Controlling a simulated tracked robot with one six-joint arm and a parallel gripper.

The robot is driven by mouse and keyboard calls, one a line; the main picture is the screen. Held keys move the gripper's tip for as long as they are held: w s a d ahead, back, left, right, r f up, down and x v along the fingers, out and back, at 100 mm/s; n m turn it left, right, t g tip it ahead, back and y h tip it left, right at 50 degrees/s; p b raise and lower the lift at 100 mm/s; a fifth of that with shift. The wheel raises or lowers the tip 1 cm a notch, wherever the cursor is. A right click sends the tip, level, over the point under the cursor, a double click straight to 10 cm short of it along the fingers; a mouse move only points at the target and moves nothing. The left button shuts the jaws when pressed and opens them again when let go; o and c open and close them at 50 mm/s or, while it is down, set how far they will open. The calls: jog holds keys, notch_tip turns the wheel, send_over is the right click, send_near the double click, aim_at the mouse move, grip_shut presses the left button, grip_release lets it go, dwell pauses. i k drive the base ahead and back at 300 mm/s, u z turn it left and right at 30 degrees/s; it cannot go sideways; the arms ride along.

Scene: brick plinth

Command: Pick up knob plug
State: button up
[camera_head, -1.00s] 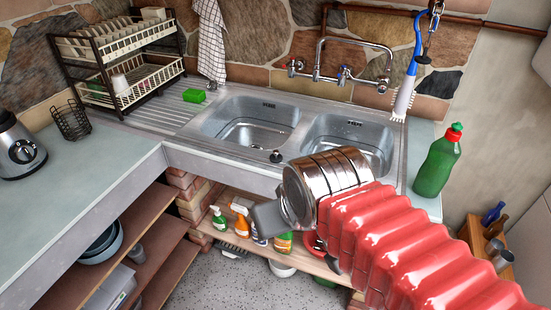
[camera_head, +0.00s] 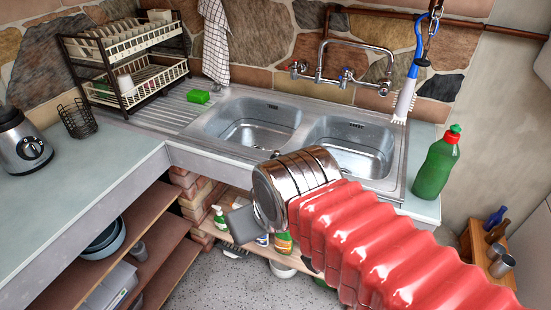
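The knob plug (camera_head: 276,154) is a small dark knob on the front rim of the steel double sink, between the two basins. Only its top shows, just above the metal cuff of my arm, which hides the rest. My gripper (camera_head: 242,223) shows as a grey block at the end of my red-sleeved arm. It is below and left of the knob in the picture, in front of the counter edge. Its fingers cannot be made out, so I cannot see whether it is open or holds anything.
The sink (camera_head: 345,178) has a wall tap (camera_head: 345,77) behind it. A green bottle (camera_head: 436,165) stands on the right counter and a brush (camera_head: 408,95) hangs above. A green sponge (camera_head: 198,96) and dish rack (camera_head: 125,60) are left. Bottles stand on the shelf below.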

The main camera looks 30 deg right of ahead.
aim_at(277, 153)
jog(key=i, duration=1)
